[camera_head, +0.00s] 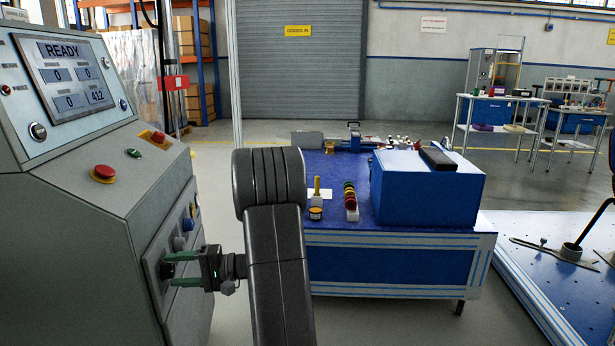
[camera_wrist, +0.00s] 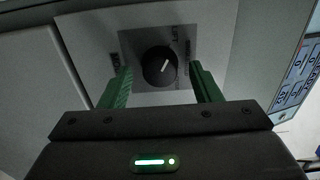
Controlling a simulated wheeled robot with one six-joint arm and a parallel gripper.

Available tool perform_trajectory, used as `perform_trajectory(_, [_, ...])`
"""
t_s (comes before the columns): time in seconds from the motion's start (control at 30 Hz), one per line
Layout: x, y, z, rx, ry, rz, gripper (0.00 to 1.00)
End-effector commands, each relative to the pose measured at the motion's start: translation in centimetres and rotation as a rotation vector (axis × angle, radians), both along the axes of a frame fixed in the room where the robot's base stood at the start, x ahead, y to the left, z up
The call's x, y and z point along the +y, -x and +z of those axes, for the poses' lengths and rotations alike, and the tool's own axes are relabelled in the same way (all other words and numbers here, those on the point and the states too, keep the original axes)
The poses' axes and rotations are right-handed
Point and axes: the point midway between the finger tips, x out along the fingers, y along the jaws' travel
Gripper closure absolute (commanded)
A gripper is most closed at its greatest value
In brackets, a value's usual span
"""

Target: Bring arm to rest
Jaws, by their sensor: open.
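My gripper (camera_head: 172,270) is at the side panel of the grey machine console (camera_head: 95,225), at the left of the head view. Its green fingers point left at the panel. In the wrist view, my gripper (camera_wrist: 160,76) is open, with one finger on each side of a black rotary knob (camera_wrist: 158,66). Gaps show between the fingers and the knob, so it is not held. The knob's white mark points up and slightly right. My dark arm rises in the middle of the head view and hides part of the floor and workbench.
The console carries a screen (camera_head: 71,75) reading READY and a red button (camera_head: 104,173). A blue workbench (camera_head: 390,265) with a blue box (camera_head: 425,190) stands right of my arm. A perforated blue platform (camera_head: 555,270) lies at far right. Open floor lies behind.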

Motion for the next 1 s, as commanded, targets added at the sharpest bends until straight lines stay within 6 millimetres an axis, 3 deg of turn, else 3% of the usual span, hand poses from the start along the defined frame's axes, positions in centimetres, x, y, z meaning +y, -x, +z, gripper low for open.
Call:
perform_trajectory(0.17, [-1.9, -0.3, 0.2, -0.014, -0.001, -0.003, 0.43])
perform_trajectory(0.77, [-13.7, -1.9, 0.2, -0.014, -0.002, -0.005, 0.43])
perform_trajectory(1.0, [-8.6, -1.0, -0.3, -0.017, -0.001, 0.005, 0.43])
